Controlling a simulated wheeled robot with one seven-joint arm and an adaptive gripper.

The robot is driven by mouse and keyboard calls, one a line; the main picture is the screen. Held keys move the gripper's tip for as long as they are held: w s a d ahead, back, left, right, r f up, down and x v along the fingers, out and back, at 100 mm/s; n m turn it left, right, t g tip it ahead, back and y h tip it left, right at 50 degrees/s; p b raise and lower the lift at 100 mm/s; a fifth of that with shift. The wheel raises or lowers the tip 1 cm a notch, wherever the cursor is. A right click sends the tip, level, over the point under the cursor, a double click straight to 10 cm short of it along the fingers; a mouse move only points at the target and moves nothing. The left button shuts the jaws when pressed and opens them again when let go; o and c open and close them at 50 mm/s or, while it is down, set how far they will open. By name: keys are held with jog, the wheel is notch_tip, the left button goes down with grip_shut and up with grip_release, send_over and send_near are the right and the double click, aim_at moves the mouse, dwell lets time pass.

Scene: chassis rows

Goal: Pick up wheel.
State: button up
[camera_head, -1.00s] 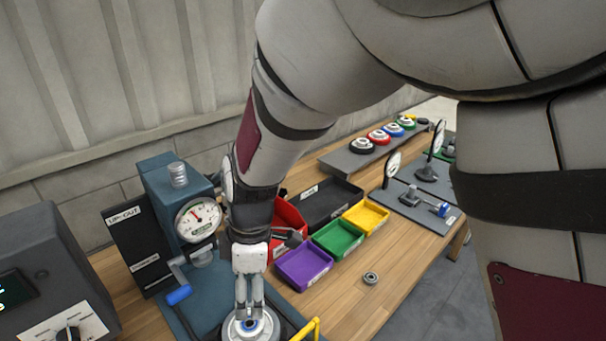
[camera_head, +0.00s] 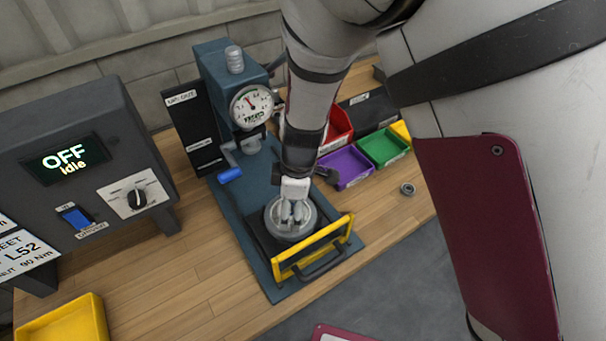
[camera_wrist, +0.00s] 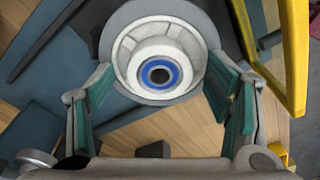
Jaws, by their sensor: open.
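The wheel (camera_head: 272,222) is a round grey disc lying flat on the dark base of the teal press (camera_head: 250,185), behind a yellow guard. In the wrist view the wheel (camera_wrist: 127,50) shows a pale raised hub with a blue ring around a dark centre. My gripper (camera_head: 291,218) points down over it. In the wrist view my gripper (camera_wrist: 158,88) is open, its green-padded fingers apart on either side of the hub's lower part. I cannot tell whether the fingers touch the wheel. The fingers hide part of the wheel in the head view.
The yellow guard (camera_head: 312,247) with a black handle stands at the press's front. The dial gauge (camera_head: 251,106) and blue-gripped crank (camera_head: 231,175) are close behind. A control box (camera_head: 80,165) reading OFF is left. Purple (camera_head: 345,168) and green (camera_head: 383,147) bins and a small ring (camera_head: 407,188) are right.

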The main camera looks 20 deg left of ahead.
jog(key=c, duration=1.6)
jog(key=shift+o, duration=0.2)
jog(key=shift+r, duration=0.1)
notch_tip(320, 180, up, 10)
jog(key=shift+r+p, duration=0.4)
jog(key=shift+r, duration=1.05)
